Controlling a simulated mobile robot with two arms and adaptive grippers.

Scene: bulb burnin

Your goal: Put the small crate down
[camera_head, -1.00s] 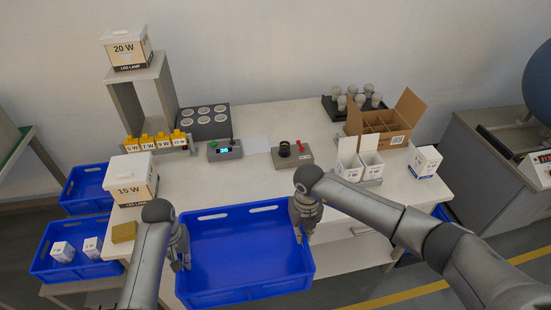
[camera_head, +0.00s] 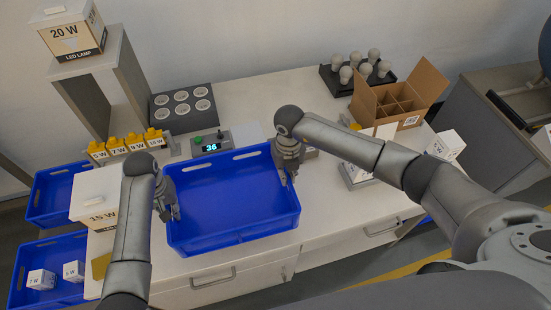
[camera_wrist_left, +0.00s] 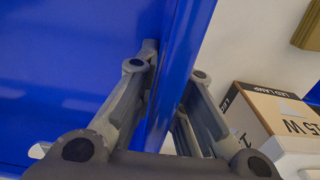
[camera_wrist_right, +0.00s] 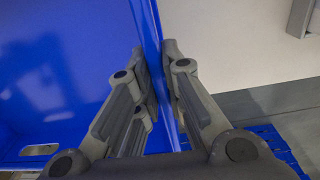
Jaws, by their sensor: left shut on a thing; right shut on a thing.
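The small crate (camera_head: 230,207) is blue, empty and roughly level, with handle slots in its walls. In the head view it is over the front middle of the white table; whether its bottom touches the top I cannot tell. My left gripper (camera_head: 167,207) is shut on its left wall, and the left wrist view shows the fingers (camera_wrist_left: 160,105) on both sides of that wall. My right gripper (camera_head: 288,165) is shut on its right wall, also seen in the right wrist view (camera_wrist_right: 160,95). The crate hides part of the tabletop.
A meter with a lit display (camera_head: 211,145) stands just behind the crate. A 15 W box (camera_head: 95,200) is close on the left. A cardboard box (camera_head: 398,95) and white cartons stand right. The grey socket block (camera_head: 182,106) is at the back. Drawers (camera_head: 215,280) are below the front edge.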

